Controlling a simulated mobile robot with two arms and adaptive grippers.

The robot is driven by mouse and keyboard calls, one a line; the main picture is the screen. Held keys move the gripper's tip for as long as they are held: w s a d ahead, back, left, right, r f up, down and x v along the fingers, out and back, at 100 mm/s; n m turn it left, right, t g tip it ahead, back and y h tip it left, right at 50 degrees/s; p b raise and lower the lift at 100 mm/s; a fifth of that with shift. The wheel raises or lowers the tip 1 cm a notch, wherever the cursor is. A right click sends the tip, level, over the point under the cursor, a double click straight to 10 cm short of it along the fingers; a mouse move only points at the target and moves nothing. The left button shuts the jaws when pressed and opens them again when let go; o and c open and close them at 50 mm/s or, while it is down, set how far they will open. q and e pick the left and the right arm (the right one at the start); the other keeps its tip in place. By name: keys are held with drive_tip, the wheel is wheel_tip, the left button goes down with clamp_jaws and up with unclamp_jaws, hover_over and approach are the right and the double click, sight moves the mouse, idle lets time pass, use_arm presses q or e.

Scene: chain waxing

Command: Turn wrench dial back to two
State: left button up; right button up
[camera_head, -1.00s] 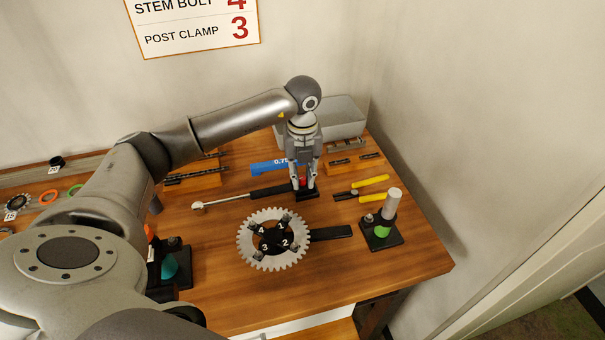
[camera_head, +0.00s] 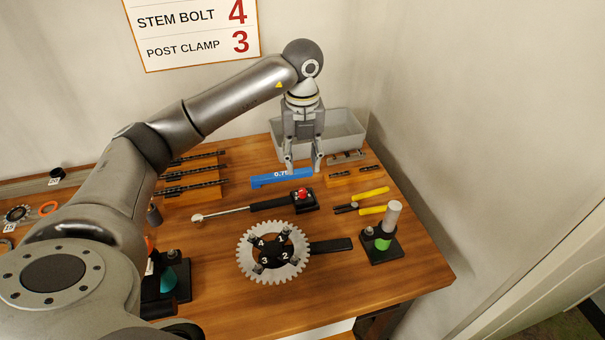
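The torque wrench (camera_head: 250,208) lies on the wooden bench, its silver shaft and head to the left and black handle to the right. At the handle's right end is a black block with a red dial (camera_head: 302,194); its setting is too small to read. My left gripper (camera_head: 303,170) hangs pointing down behind the dial, apart from it, near the right end of the blue gauge (camera_head: 280,178). Its two fingers are spread with nothing seen between them. My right gripper is not in view.
A toothed chainring (camera_head: 246,245) with numbered bolts sits in front of the wrench. Yellow-handled pliers (camera_head: 372,193) and a post stand (camera_head: 382,246) are to the right. A grey bin (camera_head: 352,138) stands behind. A wall sign (camera_head: 192,32) reads stem bolt 4, post clamp 3.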

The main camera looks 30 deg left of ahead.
use_arm(q)
wheel_tip(320, 180, up, 2)
drive_tip(key=shift+r, duration=0.2)
idle(0.4)
